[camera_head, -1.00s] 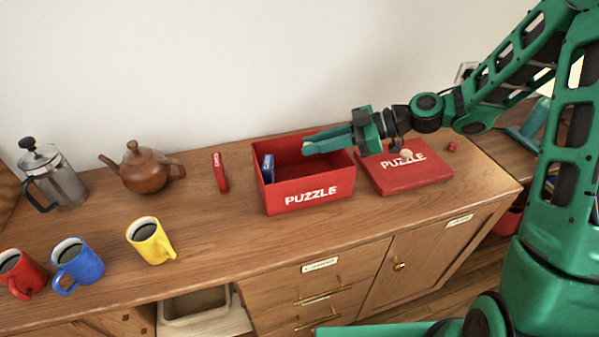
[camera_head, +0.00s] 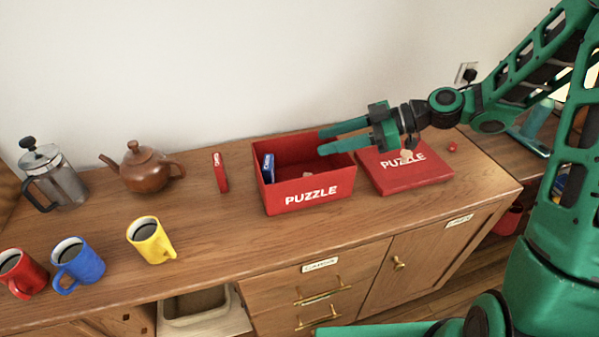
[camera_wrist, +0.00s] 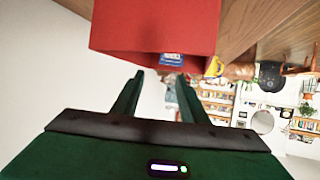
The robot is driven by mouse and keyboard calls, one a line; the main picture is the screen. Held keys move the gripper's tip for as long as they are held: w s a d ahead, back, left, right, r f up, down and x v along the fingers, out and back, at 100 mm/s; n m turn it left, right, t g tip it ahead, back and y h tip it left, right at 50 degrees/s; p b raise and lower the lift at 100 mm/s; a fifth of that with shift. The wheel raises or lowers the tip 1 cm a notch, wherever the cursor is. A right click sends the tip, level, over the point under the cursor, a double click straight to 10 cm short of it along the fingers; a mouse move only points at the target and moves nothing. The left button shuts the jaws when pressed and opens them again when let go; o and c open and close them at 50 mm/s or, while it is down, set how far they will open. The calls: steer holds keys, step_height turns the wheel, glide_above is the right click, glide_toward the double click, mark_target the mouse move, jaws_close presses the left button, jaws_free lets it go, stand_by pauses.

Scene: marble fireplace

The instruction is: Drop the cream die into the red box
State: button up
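The red box (camera_head: 306,194) marked PUZZLE stands open on the sideboard. A small pale object (camera_head: 307,175), which looks like the cream die, lies inside on the box floor. My gripper (camera_head: 321,142) is over the right part of the box, with its two fingers apart and nothing between them. In the wrist view my open gripper (camera_wrist: 158,78) points at the red box (camera_wrist: 150,28), and the die does not show there.
A blue pack (camera_head: 268,168) stands inside the box at the left. The red lid (camera_head: 415,178) lies to the right with a cream piece (camera_head: 406,156) on it; a small red die (camera_head: 452,147) is beyond. A red pack (camera_head: 220,172), teapot (camera_head: 146,171) and mugs (camera_head: 152,240) stand left.

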steer(key=v, duration=0.7)
steer(key=shift+f, duration=0.1)
steer(key=s+d+f+m+h, duration=0.2)
steer(key=s+d+m+h, duration=0.3)
steer(key=d, duration=0.2)
steer(key=s+d+f+m+h, duration=0.3)
steer(key=s+d+m+h, duration=0.15)
steer(key=d, duration=0.25)
steer(key=s+d+r+m+h, duration=0.1)
steer(key=s+d+m+h, duration=0.1)
steer(key=s+d+m, duration=0.3)
steer(key=s+d+r+m+g+h, duration=0.1)
steer(key=s+d+r+m, duration=0.1)
steer(key=s+d+m, duration=0.4)
steer(key=s+m, duration=0.3)
steer(key=s, duration=0.4)
steer(key=shift+d+h, duration=0.3)
steer(key=shift+h, duration=0.05)
steer(key=shift+r, duration=0.1)
